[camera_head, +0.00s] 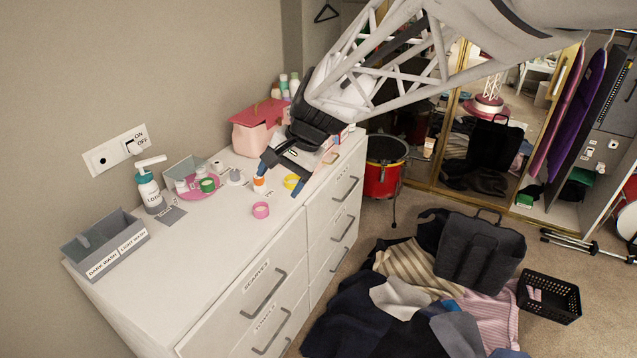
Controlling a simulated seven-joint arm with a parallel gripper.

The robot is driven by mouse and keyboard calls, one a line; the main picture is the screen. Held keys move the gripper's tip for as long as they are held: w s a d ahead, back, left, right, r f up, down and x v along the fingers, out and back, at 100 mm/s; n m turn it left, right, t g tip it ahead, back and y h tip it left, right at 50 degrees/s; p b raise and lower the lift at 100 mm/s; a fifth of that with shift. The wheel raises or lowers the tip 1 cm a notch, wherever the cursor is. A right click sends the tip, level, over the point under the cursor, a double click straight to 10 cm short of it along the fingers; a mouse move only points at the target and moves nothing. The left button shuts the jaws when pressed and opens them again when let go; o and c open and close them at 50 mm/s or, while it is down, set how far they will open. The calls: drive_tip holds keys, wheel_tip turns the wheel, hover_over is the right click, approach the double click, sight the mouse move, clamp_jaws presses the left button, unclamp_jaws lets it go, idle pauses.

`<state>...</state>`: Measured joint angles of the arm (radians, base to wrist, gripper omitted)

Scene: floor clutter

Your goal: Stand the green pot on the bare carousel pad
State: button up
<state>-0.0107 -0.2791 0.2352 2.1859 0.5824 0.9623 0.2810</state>
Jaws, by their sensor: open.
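A small green pot (207,185) with a pale top stands at the right part of a pink round carousel (191,195) on the white dresser. A small white pot (181,186) is at the carousel's left part. I cannot make out the separate pads, or which one is bare. My gripper (281,181) is open, pointing down over the dresser to the right of the carousel, apart from the green pot. An orange-and-white bottle (259,185) and a yellow ring-shaped item (292,182) show close to its fingers.
A pink ring-shaped item (261,210) lies nearer the dresser's front edge. A grey knobbed item (236,177) is between carousel and gripper. A lotion bottle (149,188) and grey divided bin (104,245) stand left; a pink case (257,128) stands behind. The dresser's front left top is clear.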

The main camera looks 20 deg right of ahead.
drive_tip(key=s+d+n+h, duration=0.2)
drive_tip(key=s+d+n, duration=0.1)
drive_tip(key=s, duration=0.7)
drive_tip(key=s+d+n+t+h, duration=0.1)
drive_tip(key=s+d+n+h, duration=0.2)
drive_tip(key=s+d, duration=0.3)
drive_tip(key=shift+s+r+n+h, duration=0.2)
drive_tip(key=shift+s+n+h, duration=0.1)
drive_tip(key=shift+s, duration=2.5)
